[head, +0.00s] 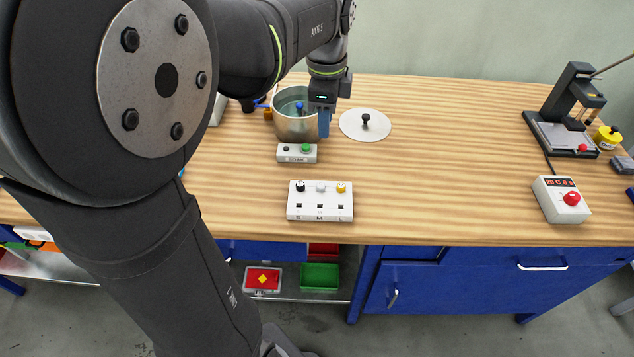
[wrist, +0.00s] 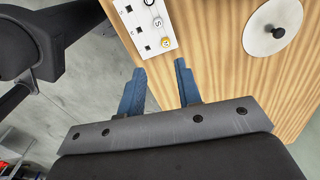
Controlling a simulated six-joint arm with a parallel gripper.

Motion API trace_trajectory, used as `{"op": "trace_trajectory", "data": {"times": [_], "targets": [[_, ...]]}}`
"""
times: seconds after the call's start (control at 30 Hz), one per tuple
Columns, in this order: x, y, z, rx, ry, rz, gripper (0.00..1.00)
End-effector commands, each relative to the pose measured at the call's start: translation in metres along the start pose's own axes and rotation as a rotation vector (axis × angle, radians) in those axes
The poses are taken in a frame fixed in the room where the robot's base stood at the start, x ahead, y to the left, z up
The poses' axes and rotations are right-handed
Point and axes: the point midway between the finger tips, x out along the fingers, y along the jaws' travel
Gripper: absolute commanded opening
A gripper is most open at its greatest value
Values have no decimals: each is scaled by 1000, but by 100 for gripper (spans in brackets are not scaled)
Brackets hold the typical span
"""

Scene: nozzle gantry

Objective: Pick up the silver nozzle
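The silver nozzle (head: 320,187) stands in the middle of a white rack (head: 320,213) marked S, M, L, between a black nozzle (head: 300,186) and a yellow nozzle (head: 341,187). The silver nozzle also shows in the wrist view (wrist: 158,22), beyond my fingertips, with the yellow one closer to them. My gripper (head: 323,134) hangs behind the rack in the head view, in front of the pot's right side. In the wrist view my gripper (wrist: 160,67) has its two blue fingers apart with nothing between them.
A metal pot (head: 288,125) and a small white button box (head: 296,154) stand behind the rack. A pale disc with a black knob (head: 365,125) lies to their right. A white control box (head: 561,201) and a black press stand (head: 570,105) are far right. The table between is clear.

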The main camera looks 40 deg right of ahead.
Motion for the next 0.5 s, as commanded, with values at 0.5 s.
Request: {"op": "trace_trajectory", "data": {"times": [0.5], "targets": [[103,2,-2,44,0,-1,32]]}}
